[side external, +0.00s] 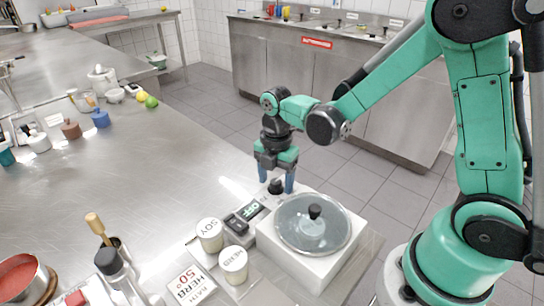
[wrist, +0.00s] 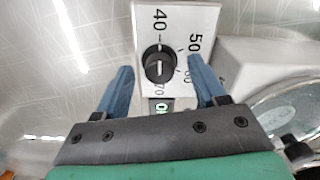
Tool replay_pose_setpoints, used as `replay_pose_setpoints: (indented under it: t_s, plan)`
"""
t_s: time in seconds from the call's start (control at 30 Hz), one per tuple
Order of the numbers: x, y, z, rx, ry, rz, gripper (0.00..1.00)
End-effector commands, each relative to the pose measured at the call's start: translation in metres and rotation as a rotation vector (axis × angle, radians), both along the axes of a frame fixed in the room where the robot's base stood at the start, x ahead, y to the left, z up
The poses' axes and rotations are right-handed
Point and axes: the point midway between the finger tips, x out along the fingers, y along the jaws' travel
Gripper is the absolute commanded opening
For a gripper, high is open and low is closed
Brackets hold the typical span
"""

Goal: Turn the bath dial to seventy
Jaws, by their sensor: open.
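The bath dial is a black knob (wrist: 158,63) on a white plate (wrist: 182,20) marked 40, 50, 60 and 70. A pale line shows on the knob, but I cannot tell surely which number it marks. My gripper (wrist: 159,70) is open, with one blue finger on each side of the knob and a gap to both. In the side view my gripper (side external: 277,184) points down over the dial (side external: 275,186). The green display (side external: 254,209) beside it reads OFF. The white bath (side external: 291,262) has a glass lid (side external: 313,222) with a black knob.
Jars labelled SOY (side external: 209,236) and HERB (side external: 233,266) stand left of the bath. A sign (side external: 190,287) reads HERB BATH 50°. A black switch (side external: 236,223) sits by the display. A red-filled pot (side external: 22,280) is at front left. The steel counter's middle (side external: 140,185) is clear.

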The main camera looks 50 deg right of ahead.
Motion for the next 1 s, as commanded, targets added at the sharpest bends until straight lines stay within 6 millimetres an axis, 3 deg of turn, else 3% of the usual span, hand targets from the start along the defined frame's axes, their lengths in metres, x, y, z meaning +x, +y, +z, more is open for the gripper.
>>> replay_pose_setpoints:
  t_s: [0.17,0.27,0.4,0.73,1.0]
  plan:
    - [0.0,0.0,-0.0001,0.0,0.0,0.0,0.64]
    - [0.0001,0.0,0.0,0.0,0.0,0.0,0.41]
    - [0.0001,0.0,0.0001,0.0,0.0,-0.001,0.01]
    - [0.0,0.0,0.0002,0.0,0.0,-0.023,0.0]
    - [0.0002,0.0,0.0002,0.0,0.001,-0.16,0.0]
